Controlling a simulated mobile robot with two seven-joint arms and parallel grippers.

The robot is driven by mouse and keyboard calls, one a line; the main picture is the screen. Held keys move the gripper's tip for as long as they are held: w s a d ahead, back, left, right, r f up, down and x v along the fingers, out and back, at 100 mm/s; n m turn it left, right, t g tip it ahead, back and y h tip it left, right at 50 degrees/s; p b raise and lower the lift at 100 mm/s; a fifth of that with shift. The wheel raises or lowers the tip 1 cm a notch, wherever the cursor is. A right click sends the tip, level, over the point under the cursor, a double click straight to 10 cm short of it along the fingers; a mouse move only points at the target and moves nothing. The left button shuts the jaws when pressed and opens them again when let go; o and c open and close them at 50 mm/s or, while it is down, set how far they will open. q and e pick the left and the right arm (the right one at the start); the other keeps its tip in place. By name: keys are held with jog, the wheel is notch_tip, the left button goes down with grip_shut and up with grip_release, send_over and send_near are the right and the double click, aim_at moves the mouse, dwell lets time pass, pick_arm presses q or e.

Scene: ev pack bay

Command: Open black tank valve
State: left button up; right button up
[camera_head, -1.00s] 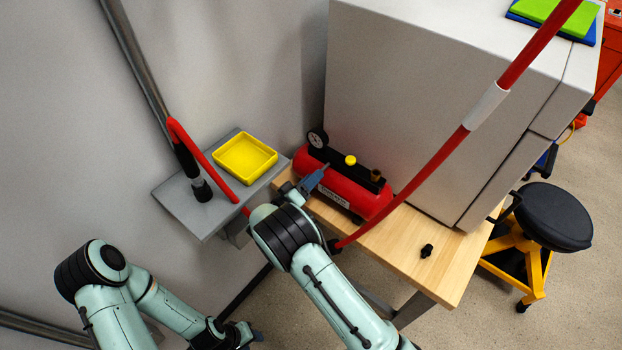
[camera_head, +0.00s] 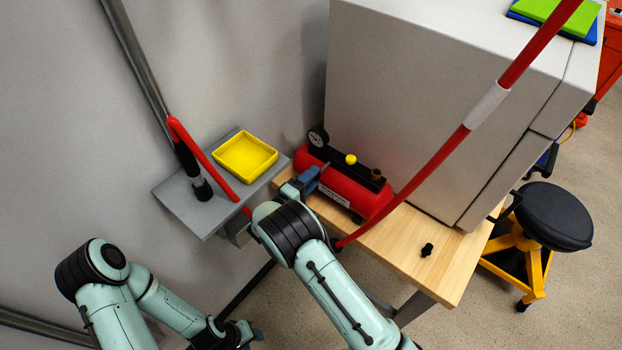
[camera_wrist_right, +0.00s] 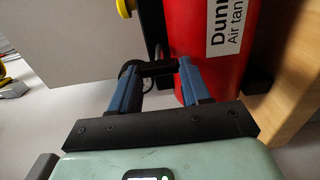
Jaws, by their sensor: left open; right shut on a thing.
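The red air tank (camera_head: 345,190) lies on the wooden bench with a white label, which also shows in the right wrist view (camera_wrist_right: 218,40). A black valve part (camera_wrist_right: 148,68) sits at the tank's end, between the blue fingers of my right gripper (camera_wrist_right: 157,76). My right gripper (camera_head: 314,180) is shut on this part; the fingers hide some of it. In the head view the valve is mostly hidden by my gripper. My left gripper (camera_head: 250,335) is low at the left, open and empty, away from the tank.
A yellow tray (camera_head: 245,157) and a hose end stand on a grey wall shelf (camera_head: 205,222). A red hose (camera_head: 430,165) crosses in front of a big grey cabinet (camera_head: 430,90). A small black fitting (camera_head: 427,250) lies on the bench (camera_head: 400,265). A black stool (camera_head: 555,215) stands at right.

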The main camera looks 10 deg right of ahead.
dwell(0.4)
jog(key=o, duration=1.1)
jog(key=shift+c, duration=0.2)
pick_arm(q)
jog(key=shift+g, duration=0.3)
jog(key=shift+s+f+b, duration=1.1)
jog(key=shift+s+f, duration=0.35)
jog(key=shift+s, duration=0.3)
pick_arm(e)
jog(key=v, duration=1.3)
jog(key=shift+s+a, duration=0.15)
